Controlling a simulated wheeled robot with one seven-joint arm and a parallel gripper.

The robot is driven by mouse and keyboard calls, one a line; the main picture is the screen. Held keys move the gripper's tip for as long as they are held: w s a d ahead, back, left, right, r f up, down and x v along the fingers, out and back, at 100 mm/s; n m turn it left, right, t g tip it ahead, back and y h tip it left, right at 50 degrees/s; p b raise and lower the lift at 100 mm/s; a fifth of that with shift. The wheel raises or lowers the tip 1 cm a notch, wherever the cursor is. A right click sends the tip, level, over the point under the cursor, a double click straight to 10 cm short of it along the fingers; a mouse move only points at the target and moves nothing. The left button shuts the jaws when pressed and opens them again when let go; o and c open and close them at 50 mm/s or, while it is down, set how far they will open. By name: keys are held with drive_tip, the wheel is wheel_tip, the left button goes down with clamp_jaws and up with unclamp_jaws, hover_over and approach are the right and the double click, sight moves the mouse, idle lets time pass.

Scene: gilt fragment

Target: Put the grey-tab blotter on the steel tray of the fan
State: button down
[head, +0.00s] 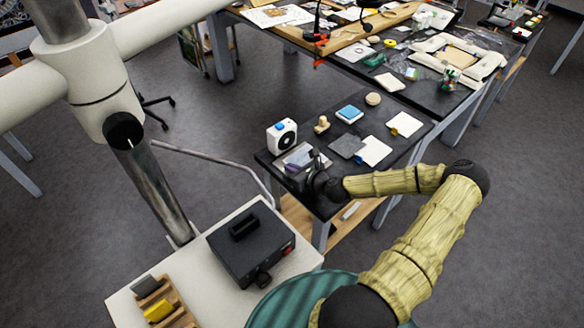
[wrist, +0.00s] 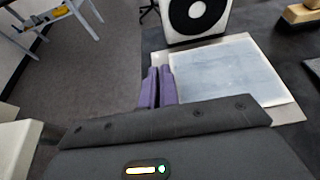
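The white fan (head: 283,135) with a dark round grille stands at the near left corner of the dark table; it also shows in the wrist view (wrist: 197,18). The steel tray (wrist: 291,113) lies flat in front of it. A pale sheet (wrist: 232,76), apparently a blotter, lies on the tray and covers most of it. I see no grey tab on it; its lower left part is hidden. My gripper (wrist: 158,70) has its purple fingers close together at the sheet's left edge. I see nothing between them. In the head view, my wrist partly covers the tray (head: 298,157).
A grey square (head: 346,146), a white sheet with a blue tab (head: 376,151) and one with an orange tab (head: 404,123) lie to the right. A blue-topped block (head: 349,113) and a wooden knob (head: 321,125) stand behind. A black box (head: 250,243) sits on the white surface nearer.

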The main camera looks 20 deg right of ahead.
drive_tip(key=c, duration=2.1)
unclamp_jaws()
drive_tip(key=shift+f, duration=0.15)
drive_tip(key=o, duration=0.4)
drive_tip(key=shift+r, duration=0.25)
drive_tip(key=b+v, duration=0.2)
drive_tip(key=v, duration=1)
drive_tip(key=shift+f, duration=0.1)
